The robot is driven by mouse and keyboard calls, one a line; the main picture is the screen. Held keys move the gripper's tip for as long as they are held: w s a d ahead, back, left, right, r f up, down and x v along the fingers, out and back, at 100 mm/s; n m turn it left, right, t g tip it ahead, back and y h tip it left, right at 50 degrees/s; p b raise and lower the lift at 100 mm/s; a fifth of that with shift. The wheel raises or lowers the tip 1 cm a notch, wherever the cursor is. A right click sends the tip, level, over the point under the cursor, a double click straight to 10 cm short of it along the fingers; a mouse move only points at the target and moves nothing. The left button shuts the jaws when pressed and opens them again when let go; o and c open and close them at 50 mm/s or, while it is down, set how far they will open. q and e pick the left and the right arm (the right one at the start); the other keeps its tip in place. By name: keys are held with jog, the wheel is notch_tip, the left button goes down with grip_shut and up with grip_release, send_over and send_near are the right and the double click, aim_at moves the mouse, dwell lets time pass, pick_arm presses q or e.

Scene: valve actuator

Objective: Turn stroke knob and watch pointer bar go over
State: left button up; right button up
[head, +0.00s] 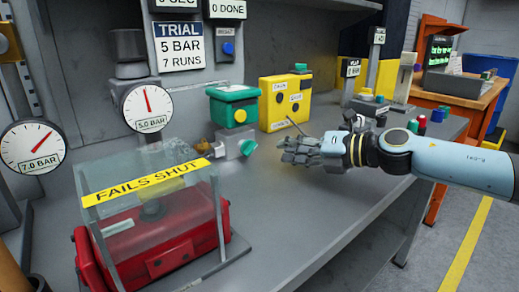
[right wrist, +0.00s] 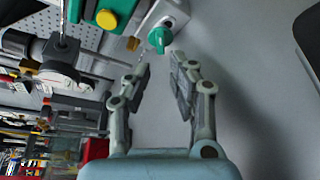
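The stroke knob looks to be the small green knob (head: 248,147) on a grey box beside the green unit. It also shows in the right wrist view (right wrist: 160,38), just beyond the fingertips. My right gripper (head: 286,150) is right of the knob, apart from it. In the right wrist view its fingers (right wrist: 160,75) are spread with nothing between them. A red actuator (head: 160,248) sits under a clear cover (head: 205,225) with a yellow "FAILS SHUT" strip. A dark piece on the actuator's top shows dimly; I cannot tell the pointer bar. My left gripper is not in view.
Two dials stand at left, reading 5.0 BAR (head: 148,108) and 7.0 BAR (head: 33,147). A green box (head: 232,105) and a yellow box (head: 285,102) stand behind the knob. The grey bench (head: 300,215) is clear in front of my right gripper.

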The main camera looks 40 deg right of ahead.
aim_at(255, 148)
jog(key=x, duration=0.8)
jog(key=shift+w+a, duration=0.15)
jog(key=shift+w, duration=0.05)
grip_shut()
